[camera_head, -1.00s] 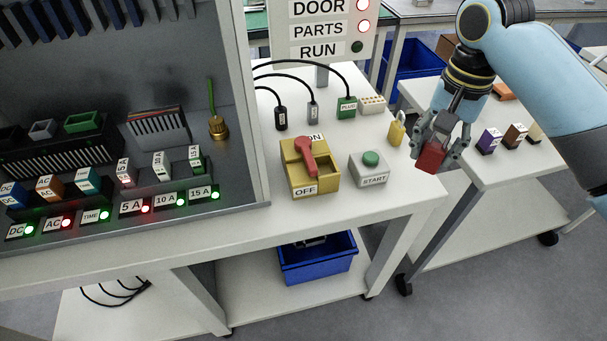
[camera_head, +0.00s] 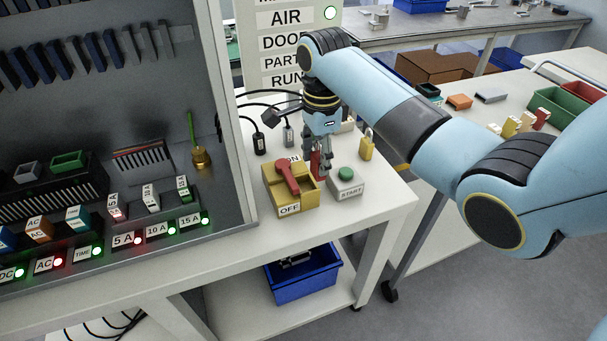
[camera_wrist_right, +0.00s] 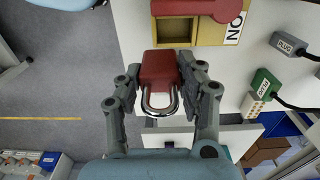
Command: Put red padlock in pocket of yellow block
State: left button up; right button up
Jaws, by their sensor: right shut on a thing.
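The red padlock (camera_head: 315,163) is held between the fingers of my right gripper (camera_head: 321,168), just beside the right rear of the yellow block (camera_head: 292,201). In the right wrist view the padlock (camera_wrist_right: 159,68) has its red body toward the block and its silver shackle toward my wrist. The yellow block (camera_wrist_right: 232,10) lies just beyond the padlock in that view, with a pocket opening (camera_wrist_right: 173,31) facing up. A red handle (camera_head: 289,179) sits on the block's top, which is marked ON and OFF. My left gripper is not in view.
A grey START box (camera_head: 345,184) with a green button stands right of the block. A yellow padlock (camera_head: 367,146) stands behind it. Cabled plugs (camera_head: 259,143) and the sign panel are at the back. The cabinet wall (camera_head: 226,110) is on the left.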

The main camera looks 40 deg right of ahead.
jog(key=shift+w+a+f, duration=0.35)
jog(key=shift+w+f, duration=0.05)
jog(key=shift+w, duration=0.15)
jog(key=shift+w+a+f, duration=0.3)
jog(key=shift+w+f, duration=0.05)
jog(key=shift+w, duration=0.2)
jog(key=shift+w+f, duration=0.2)
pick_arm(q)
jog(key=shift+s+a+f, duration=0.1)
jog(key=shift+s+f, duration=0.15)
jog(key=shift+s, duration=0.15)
pick_arm(e)
jog(key=shift+f, duration=1.95)
jog(key=shift+f, duration=0.15)
jog(key=o, duration=0.9)
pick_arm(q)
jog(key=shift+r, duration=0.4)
pick_arm(e)
notch_tip(320, 180, up, 12)
jog(key=shift+r, duration=0.15)
